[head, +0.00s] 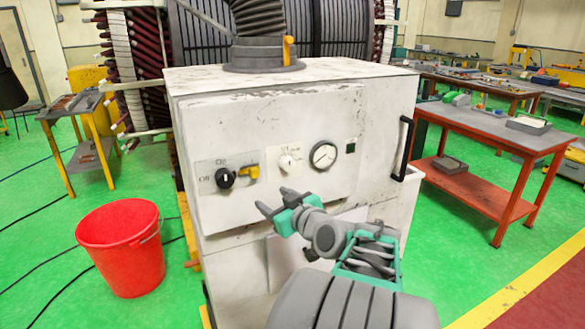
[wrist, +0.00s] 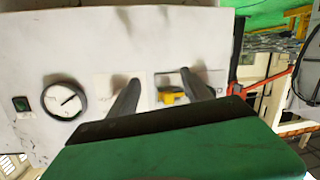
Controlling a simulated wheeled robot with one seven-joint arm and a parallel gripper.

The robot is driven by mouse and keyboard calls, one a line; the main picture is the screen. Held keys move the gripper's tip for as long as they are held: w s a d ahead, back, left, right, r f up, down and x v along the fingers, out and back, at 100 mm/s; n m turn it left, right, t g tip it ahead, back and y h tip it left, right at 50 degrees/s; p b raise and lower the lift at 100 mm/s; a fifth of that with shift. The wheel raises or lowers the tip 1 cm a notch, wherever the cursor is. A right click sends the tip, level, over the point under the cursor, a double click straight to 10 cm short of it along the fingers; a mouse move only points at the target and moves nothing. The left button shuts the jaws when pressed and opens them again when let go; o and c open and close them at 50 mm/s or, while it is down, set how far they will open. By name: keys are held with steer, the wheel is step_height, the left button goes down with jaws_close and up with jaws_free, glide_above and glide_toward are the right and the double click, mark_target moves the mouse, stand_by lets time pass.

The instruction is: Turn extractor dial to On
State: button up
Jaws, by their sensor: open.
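The extractor (head: 200,110) is a worn white cabinet with a control panel on its front. Its black dial (head: 226,178) sits at the panel's left, between the labels Off and On, with a light pointer mark. A yellow part (head: 248,172) is just right of the dial. My gripper (head: 274,201) is open and empty, in front of the panel, below and right of the dial. In the wrist view my gripper's two fingers (wrist: 160,84) stand apart, with the yellow part (wrist: 172,96) showing between them. The dial is not clearly seen there, probably behind the right finger.
A white knob (head: 289,161) and a round gauge (head: 323,154) are right of the dial. A black handle (head: 405,148) projects at the cabinet's right. A red bucket (head: 124,248) stands left on the green floor. A red workbench (head: 500,130) stands to the right.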

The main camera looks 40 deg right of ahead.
mark_target(290, 167)
steer(key=s+d+r+m+t+h, duration=0.1)
steer(key=s+d+r+t+h, duration=0.15)
steer(key=d+r, duration=0.35)
steer(key=shift+g, duration=0.35)
steer(key=w+d+p, duration=0.1)
steer(key=w, duration=0.1)
steer(key=w+d+f+p, duration=0.1)
steer(key=w, duration=0.1)
steer(key=w+p, duration=0.1)
steer(key=w, duration=0.1)
steer(key=shift+w+d+f, duration=0.1)
steer(key=shift+d+f, duration=0.2)
steer(key=shift+d, duration=0.1)
steer(key=shift+c, duration=0.6)
jaws_close()
